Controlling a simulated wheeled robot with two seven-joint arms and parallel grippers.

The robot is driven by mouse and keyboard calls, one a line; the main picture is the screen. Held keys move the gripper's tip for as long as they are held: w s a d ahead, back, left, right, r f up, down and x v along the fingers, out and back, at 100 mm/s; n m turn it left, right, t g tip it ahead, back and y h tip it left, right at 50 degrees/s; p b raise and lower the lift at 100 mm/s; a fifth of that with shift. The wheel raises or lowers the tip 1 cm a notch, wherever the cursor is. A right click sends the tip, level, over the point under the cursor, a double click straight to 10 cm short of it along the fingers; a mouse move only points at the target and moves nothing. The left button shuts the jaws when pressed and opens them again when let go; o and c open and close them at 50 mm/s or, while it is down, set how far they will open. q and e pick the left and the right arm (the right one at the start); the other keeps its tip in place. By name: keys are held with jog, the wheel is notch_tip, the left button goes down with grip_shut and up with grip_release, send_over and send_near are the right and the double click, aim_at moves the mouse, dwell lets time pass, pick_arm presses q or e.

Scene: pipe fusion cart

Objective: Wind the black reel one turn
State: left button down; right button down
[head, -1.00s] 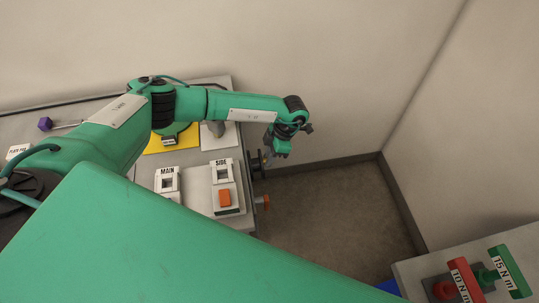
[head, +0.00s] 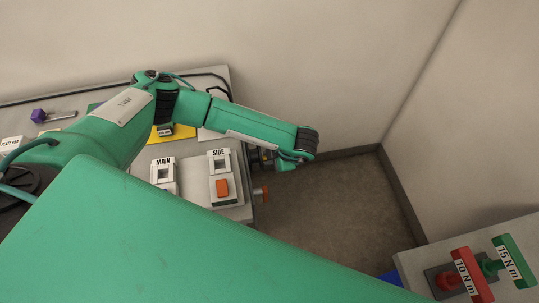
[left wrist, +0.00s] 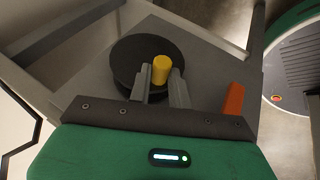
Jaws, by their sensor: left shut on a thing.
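The black reel (left wrist: 134,58) is a dark disc on the cart's side in the left wrist view, with a yellow handle (left wrist: 161,66) standing off its face. My left gripper (left wrist: 161,78) is shut on the yellow handle, one finger on each side of it. Part of the reel is hidden behind the fingers and handle. In the head view my left gripper (head: 272,160) reaches back to the cart's right side, and the reel is mostly hidden there. My right gripper is not in view.
An orange knob (head: 262,194) sticks out of the cart's side near the reel; MAIN (head: 163,174) and SIDE (head: 221,176) switch boxes sit on the cart top. Red (head: 468,272) and green (head: 513,262) labelled tools stand at lower right. Floor between is clear.

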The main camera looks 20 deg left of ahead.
pick_arm(q)
jog(key=shift+d+f, duration=0.1)
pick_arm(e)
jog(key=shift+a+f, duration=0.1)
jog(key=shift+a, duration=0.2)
pick_arm(q)
jog(key=c, duration=1.3)
grip_release()
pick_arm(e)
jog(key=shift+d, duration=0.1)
pick_arm(q)
jog(key=b+v, duration=0.3)
jog(key=v, duration=1)
jog(key=shift+s+d, duration=0.15)
jog(key=shift+d, duration=0.1)
jog(key=shift+r, duration=0.25)
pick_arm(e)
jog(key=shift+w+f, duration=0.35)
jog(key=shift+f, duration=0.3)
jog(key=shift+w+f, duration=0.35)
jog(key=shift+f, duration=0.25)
